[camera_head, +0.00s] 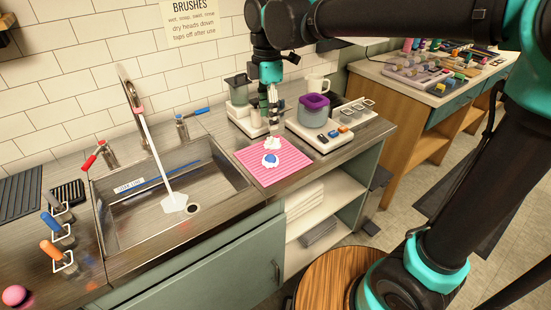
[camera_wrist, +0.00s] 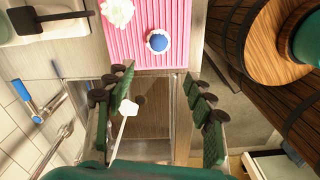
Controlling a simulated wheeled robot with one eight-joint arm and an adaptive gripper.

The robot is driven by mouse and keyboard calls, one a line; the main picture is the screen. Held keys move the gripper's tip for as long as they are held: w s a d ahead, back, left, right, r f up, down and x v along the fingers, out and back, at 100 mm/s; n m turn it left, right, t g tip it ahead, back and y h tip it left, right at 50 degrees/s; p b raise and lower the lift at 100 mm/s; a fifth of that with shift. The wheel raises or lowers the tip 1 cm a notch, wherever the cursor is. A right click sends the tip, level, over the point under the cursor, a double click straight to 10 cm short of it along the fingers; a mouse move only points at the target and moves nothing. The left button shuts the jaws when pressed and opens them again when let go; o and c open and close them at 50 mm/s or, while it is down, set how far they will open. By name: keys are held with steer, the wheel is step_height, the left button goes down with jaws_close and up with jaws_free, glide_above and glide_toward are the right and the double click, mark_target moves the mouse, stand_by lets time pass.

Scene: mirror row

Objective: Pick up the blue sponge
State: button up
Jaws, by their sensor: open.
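The blue sponge (camera_head: 270,160) looks like a small round blue piece with a white ruffled edge. It lies on the pink ribbed mat (camera_head: 293,165) right of the sink, and shows near the top of the wrist view (camera_wrist: 158,41). A white ruffled piece (camera_head: 273,142) lies behind it on the mat, also in the wrist view (camera_wrist: 117,10). My gripper (camera_head: 274,128) hangs pointing down near the mat's back edge. In the wrist view its fingers (camera_wrist: 160,80) are spread wide with nothing between them, and the sponge lies beyond the tips.
The counter's front edge is close to the mat. Handled brushes stand at far left.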

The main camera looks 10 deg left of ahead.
glide_above(269, 157)
step_height(269, 157, down, 9)
steer(key=shift+s+f, duration=0.1)
steer(key=shift+s, duration=0.05)
steer(key=shift+w+f, duration=0.2)
steer(key=shift+f, duration=2.45)
steer(key=shift+c, duration=0.3)
steer(key=c, duration=0.9)
steer(key=shift+o, duration=0.2)
steer(key=shift+r, duration=0.1)
step_height(269, 157, up, 20)
